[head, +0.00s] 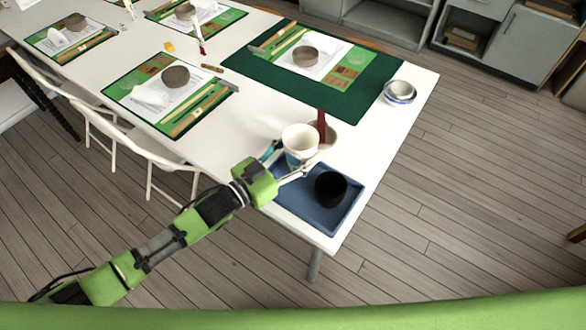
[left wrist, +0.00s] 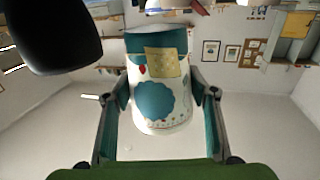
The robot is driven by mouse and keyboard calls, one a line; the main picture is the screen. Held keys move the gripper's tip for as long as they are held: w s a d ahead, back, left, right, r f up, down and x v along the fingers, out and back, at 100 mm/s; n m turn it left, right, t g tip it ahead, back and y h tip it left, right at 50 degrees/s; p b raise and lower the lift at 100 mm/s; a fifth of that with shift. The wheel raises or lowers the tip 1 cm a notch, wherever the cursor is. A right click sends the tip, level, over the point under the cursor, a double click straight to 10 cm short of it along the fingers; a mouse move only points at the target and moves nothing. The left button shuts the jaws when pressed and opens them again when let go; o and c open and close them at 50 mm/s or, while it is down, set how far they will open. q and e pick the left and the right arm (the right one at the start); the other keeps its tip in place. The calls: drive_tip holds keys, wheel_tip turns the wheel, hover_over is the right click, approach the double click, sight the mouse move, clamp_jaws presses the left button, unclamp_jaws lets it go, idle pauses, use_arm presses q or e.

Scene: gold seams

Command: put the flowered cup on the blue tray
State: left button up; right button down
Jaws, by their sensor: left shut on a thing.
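The flowered cup (head: 300,139) is white with a teal band and a blue flower, and it also shows in the left wrist view (left wrist: 160,98). My left gripper (head: 291,162) is shut on it, with one finger on each side of the cup. The cup looks upright in the head view, over the back left edge of the blue tray (head: 288,199). I cannot tell whether its base touches anything. A black cup (head: 331,186) stands on the right part of the tray, and a dark rounded thing (left wrist: 50,35) fills the upper left of the left wrist view. My right gripper is not in view.
Just behind the held cup, a dark red upright thing (head: 321,124) stands at a pale dish (head: 331,138). A blue and white bowl (head: 400,91) is near the table's right edge. A dark green mat (head: 365,98) lies farther back. The tray's front left part is bare.

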sight(293, 165)
use_arm(q)
drive_tip(key=shift+s+a+f+b, duration=0.2)
drive_tip(key=shift+a+f+b, duration=0.15)
drive_tip(key=shift+a+f, duration=0.35)
wheel_tip(293, 165, down, 3)
drive_tip(key=b, duration=0.2)
drive_tip(key=shift+s+a+f+b, duration=0.1)
drive_tip(key=shift+a+b, duration=0.05)
drive_tip(key=shift+b, duration=0.25)
drive_tip(key=shift+f, duration=0.25)
drive_tip(key=shift+r, duration=0.1)
drive_tip(key=shift+f+b, duration=0.25)
drive_tip(key=shift+b, duration=0.05)
drive_tip(key=o, duration=1.2)
drive_tip(key=shift+o, duration=0.2)
